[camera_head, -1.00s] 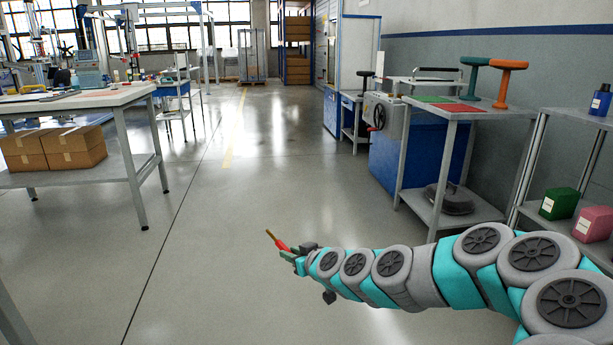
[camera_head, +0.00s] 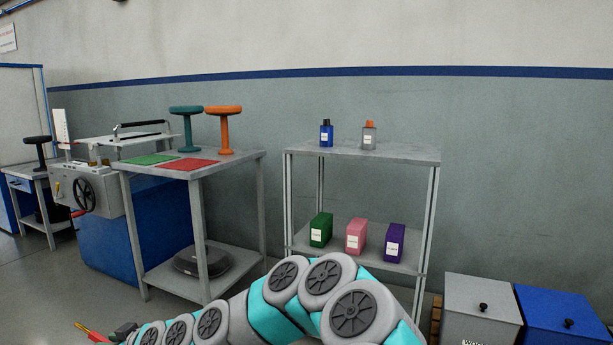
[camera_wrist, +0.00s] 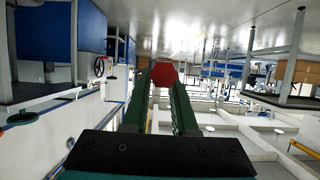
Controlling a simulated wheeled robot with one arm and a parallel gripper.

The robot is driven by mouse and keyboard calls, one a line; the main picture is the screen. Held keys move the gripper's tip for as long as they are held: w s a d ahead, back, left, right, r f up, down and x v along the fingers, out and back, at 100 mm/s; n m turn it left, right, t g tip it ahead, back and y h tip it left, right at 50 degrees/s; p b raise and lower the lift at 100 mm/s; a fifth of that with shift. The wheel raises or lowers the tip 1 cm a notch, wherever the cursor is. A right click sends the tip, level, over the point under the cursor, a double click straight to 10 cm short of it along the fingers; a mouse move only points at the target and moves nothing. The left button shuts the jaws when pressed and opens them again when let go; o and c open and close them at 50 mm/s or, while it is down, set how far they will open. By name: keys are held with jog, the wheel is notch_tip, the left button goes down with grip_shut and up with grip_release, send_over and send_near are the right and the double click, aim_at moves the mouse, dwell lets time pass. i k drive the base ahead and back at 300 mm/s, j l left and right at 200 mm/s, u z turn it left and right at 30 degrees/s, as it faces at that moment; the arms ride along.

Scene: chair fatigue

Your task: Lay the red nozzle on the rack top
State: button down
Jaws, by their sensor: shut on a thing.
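My gripper (camera_head: 106,336) is at the bottom left of the head view, low in front of the furniture. It is shut on the red nozzle (camera_head: 90,331), whose thin brass-coloured tip points left. In the wrist view, the red nozzle (camera_wrist: 163,73) shows as a red block between the ends of the two green fingers. The grey metal rack (camera_head: 415,154) stands right of centre against the wall, well away to the right of my gripper. Its top holds a blue bottle (camera_head: 326,134) and a grey bottle with an orange cap (camera_head: 369,136), with bare space around them.
A table (camera_head: 226,163) left of the rack bears green and red mats and teal and orange stands. Green, pink and purple boxes (camera_head: 356,237) sit on the rack's lower shelf. Grey (camera_head: 480,300) and blue (camera_head: 560,315) bins stand at right. My arm crosses in front of the rack's base.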

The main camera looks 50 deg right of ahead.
aim_at(415, 152)
jog(key=z, duration=2)
